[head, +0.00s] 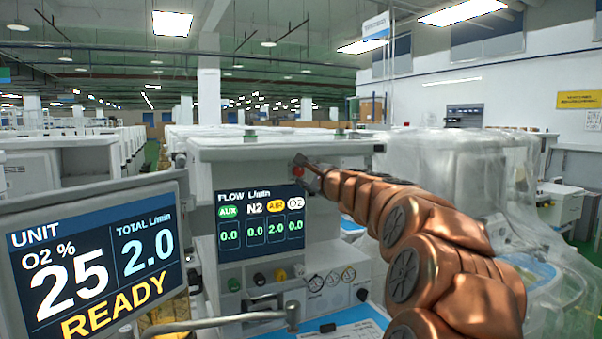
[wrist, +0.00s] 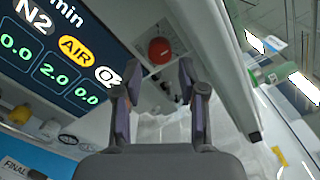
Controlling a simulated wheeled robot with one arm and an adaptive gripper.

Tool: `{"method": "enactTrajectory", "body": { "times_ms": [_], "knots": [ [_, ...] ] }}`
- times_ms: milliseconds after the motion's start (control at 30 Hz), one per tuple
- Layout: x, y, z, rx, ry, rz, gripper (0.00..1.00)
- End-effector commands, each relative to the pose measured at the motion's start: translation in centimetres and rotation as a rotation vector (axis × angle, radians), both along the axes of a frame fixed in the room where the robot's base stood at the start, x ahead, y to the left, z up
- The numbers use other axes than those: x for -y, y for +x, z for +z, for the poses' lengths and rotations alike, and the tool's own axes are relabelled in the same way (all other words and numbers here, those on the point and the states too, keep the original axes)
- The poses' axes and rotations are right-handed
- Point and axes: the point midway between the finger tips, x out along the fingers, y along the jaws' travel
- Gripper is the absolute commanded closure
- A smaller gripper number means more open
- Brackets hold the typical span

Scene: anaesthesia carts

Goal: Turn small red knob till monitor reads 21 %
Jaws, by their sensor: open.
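The small red knob (head: 298,171) sits on the cart's upper front panel, right of the flow screen. In the wrist view the red knob (wrist: 159,50) shows beyond and between my fingertips, with no finger seen touching it. My gripper (wrist: 155,84) is open and empty, its two dark fingers apart. In the head view my gripper (head: 310,164) is small and close beside the knob; the exact gap is hard to tell. The monitor (head: 100,255) at left reads O2 25 %, total 2.0 L/min and READY.
The flow screen (head: 260,222) reads AUX 0.0, N2 0.0, AIR 2.0, O2 0.0. Below it are a green knob (head: 234,284), a black knob (head: 259,279) and a yellow knob (head: 280,275). A grey rail (head: 215,321) crosses in front. Plastic-wrapped equipment (head: 460,165) stands at right.

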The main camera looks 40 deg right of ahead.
Motion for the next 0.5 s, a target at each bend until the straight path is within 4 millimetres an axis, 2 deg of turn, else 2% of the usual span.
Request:
{"method": "enactTrajectory", "body": {
  "times_ms": [200,500],
  "knots": [
    [0.9,2.4,0.1,-0.001,-0.002,-0.001,0.59],
    [1.3,3.9,0.0,-0.001,-0.001,0.001,0.59]
  ]
}}
